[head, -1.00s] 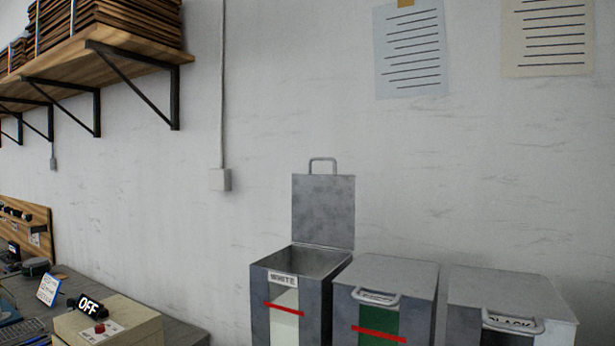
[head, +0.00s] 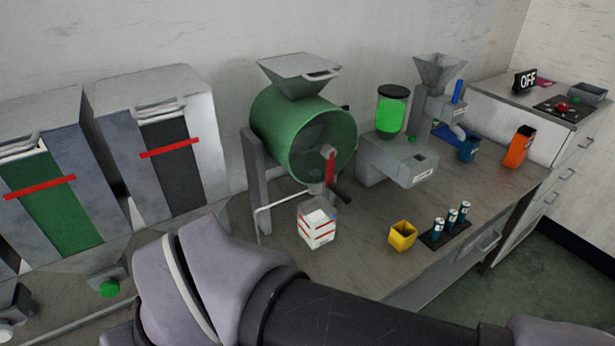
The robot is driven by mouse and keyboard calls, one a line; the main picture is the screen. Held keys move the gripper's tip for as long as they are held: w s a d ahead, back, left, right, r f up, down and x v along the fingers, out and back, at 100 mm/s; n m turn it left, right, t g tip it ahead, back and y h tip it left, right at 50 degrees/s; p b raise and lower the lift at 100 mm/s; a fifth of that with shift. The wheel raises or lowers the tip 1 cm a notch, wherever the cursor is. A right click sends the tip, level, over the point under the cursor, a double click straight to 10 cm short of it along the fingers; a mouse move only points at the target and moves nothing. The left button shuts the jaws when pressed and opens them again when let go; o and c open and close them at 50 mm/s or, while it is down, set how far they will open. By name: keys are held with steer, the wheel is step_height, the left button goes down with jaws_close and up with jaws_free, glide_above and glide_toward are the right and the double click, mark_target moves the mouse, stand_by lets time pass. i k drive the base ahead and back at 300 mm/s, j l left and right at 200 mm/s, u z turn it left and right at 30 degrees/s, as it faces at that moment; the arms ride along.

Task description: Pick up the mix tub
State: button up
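A clear tub with white contents and red stripes (head: 317,229), which looks like the mix tub, stands on the bench in the head view. It is upright, just below the outlet of the green drum mixer (head: 285,132). My arm crosses the bottom of the view, in front of the bench. My gripper is not in view, so I cannot see whether it is open or holds anything.
A yellow cup (head: 402,236) and a dark rack of small bottles (head: 440,238) stand right of the tub. A machine with a green jar (head: 391,112), an orange container (head: 519,147) and a blue bin (head: 468,149) are farther right. Lidded bins (head: 160,130) stand left.

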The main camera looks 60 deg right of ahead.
mark_target(316, 217)
steer(key=j+z, duration=0.1)
steer(key=z, duration=1.9)
steer(key=u, duration=2.2)
steer(key=z, duration=2.2)
steer(key=l+u, duration=0.1)
steer(key=u, duration=0.3)
steer(key=i+l+u, duration=0.1)
steer(key=u, duration=0.3)
steer(key=l+u, duration=0.2)
steer(key=u, duration=0.2)
steer(key=l+u, duration=0.15)
steer(key=u, duration=0.25)
steer(key=i+l, duration=0.05)
